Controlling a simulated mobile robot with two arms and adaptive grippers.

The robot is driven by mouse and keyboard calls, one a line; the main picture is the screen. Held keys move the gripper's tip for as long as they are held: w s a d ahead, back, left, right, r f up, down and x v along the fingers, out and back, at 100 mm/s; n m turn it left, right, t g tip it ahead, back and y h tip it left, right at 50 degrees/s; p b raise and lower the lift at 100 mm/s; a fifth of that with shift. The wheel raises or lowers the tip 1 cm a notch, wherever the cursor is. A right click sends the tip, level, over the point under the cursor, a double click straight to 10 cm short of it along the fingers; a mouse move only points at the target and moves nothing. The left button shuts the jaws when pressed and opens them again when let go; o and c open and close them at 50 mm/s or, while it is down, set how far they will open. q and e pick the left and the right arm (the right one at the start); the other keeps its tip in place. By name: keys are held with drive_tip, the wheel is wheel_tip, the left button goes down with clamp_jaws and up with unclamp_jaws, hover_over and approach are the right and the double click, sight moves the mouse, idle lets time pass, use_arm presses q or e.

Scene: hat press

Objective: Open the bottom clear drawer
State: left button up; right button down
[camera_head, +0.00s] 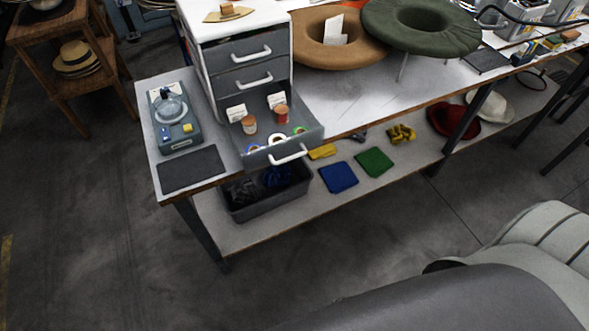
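A small white cabinet (250,20) with grey drawers stands on the workbench. Its bottom drawer (307,138) is pulled well out toward me, with a white handle (288,155) on its front. Inside are two reddish-brown spools or jars (249,124), white cards and several small coloured rings. The top drawer (220,53) and the middle drawer (227,82) are shut, each with a white handle. The drawers look grey; I cannot tell that any is clear. Neither gripper is in view, and nothing touches the drawer.
The workbench (350,110) holds a brown hat (325,55), a green hat (420,45), a grey device (170,130) and a dark mat (192,170). A grey bin (255,205) and folded cloths (338,177) lie on the lower shelf.

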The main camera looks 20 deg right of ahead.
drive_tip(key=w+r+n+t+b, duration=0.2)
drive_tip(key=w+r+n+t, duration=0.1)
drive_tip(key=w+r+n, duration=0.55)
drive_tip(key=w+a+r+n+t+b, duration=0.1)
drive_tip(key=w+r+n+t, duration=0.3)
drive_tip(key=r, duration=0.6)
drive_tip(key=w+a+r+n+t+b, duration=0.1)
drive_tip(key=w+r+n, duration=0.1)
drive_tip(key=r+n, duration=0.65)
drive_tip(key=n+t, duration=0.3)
approach(285, 153)
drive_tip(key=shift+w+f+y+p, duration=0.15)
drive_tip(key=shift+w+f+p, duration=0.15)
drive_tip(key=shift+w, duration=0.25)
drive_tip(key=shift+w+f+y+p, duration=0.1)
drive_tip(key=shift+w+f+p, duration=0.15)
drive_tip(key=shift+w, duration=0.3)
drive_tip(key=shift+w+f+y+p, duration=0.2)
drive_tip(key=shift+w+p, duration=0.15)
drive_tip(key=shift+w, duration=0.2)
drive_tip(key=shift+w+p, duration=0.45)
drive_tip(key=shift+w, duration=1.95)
